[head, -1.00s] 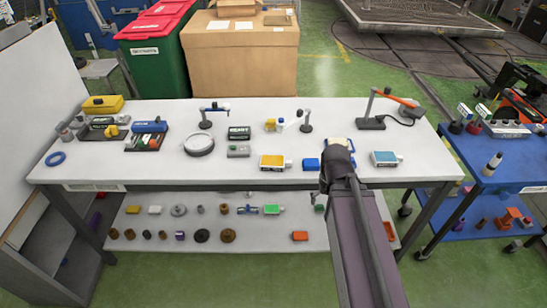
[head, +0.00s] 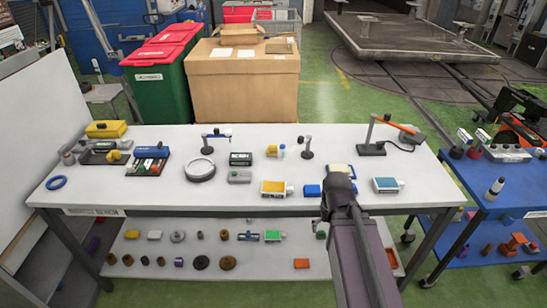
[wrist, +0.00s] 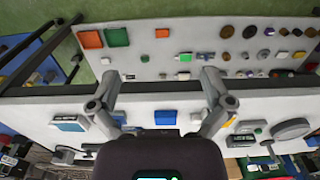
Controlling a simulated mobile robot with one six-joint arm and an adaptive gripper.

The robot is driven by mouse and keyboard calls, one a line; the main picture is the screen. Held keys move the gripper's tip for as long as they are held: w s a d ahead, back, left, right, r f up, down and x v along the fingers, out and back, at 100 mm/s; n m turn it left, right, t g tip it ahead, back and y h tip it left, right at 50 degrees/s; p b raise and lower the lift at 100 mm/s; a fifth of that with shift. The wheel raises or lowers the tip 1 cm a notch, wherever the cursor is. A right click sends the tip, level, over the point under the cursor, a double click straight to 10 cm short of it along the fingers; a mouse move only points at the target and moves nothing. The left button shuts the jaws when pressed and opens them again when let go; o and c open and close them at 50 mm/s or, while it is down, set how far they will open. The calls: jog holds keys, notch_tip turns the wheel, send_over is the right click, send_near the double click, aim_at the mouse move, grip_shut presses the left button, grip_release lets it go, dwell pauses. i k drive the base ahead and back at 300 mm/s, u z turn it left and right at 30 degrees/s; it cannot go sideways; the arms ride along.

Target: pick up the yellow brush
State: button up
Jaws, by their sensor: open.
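I cannot make out for certain which thing is the yellow brush. A small yellow piece (head: 271,152) stands beside a white one near the back middle of the white table (head: 230,197). Another small yellow piece (head: 114,155) is at the left, by a dark tray. My gripper (wrist: 158,85) is open and empty in the wrist view, its two fingers spread over the table's front edge. In the head view my dark wrist hides the fingers, at the table's front right.
A yellow-and-white box (head: 275,188), a blue block (head: 312,191) and a teal-and-white box (head: 387,184) lie along the table's front. A round grey ring (head: 200,169) and an orange-armed stand (head: 372,146) are farther back. A lower shelf (head: 190,245) holds several small parts.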

aim_at(271, 152)
jog(key=z, duration=0.2)
jog(key=k, duration=0.55)
jog(key=u, duration=1.35)
jog(key=i, duration=1.15)
jog(key=u, duration=0.05)
